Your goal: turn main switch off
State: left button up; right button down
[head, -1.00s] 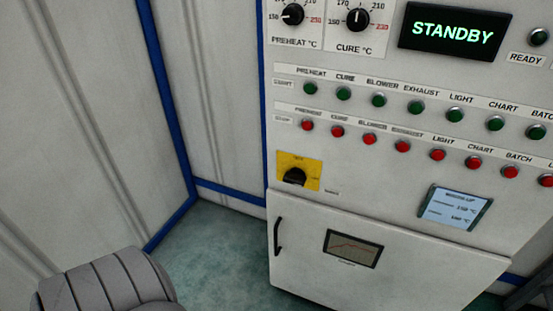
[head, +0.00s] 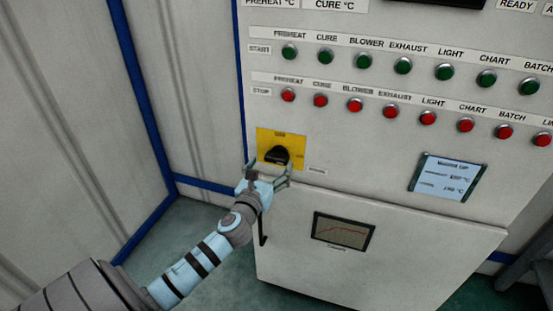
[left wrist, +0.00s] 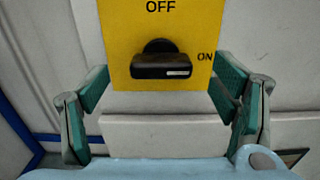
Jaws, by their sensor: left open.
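The main switch is a black rotary knob (head: 278,155) on a yellow plate (head: 297,142) on the control cabinet. In the left wrist view the knob (left wrist: 160,66) lies level, with its white mark at the right end towards ON. OFF is printed at the top of the yellow plate (left wrist: 160,25). My left gripper (head: 268,170) is open just in front of and below the switch. In the left wrist view its green fingers stand to the left and right of the knob, apart from it. My right gripper is not in view.
Rows of green start buttons (head: 403,65) and red stop buttons (head: 391,111) sit above the switch. A small display (head: 447,177) is to the right. Below is a cabinet door (head: 400,260) with a dark handle (head: 263,228) and a chart window (head: 343,231). A wall (head: 60,120) stands left.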

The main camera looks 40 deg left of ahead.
aim_at(275, 159)
pick_arm(q)
jog(key=x, duration=0.5)
jog(key=shift+w, duration=0.1)
jog(key=shift+c, duration=0.4)
jog(key=c, duration=1.1)
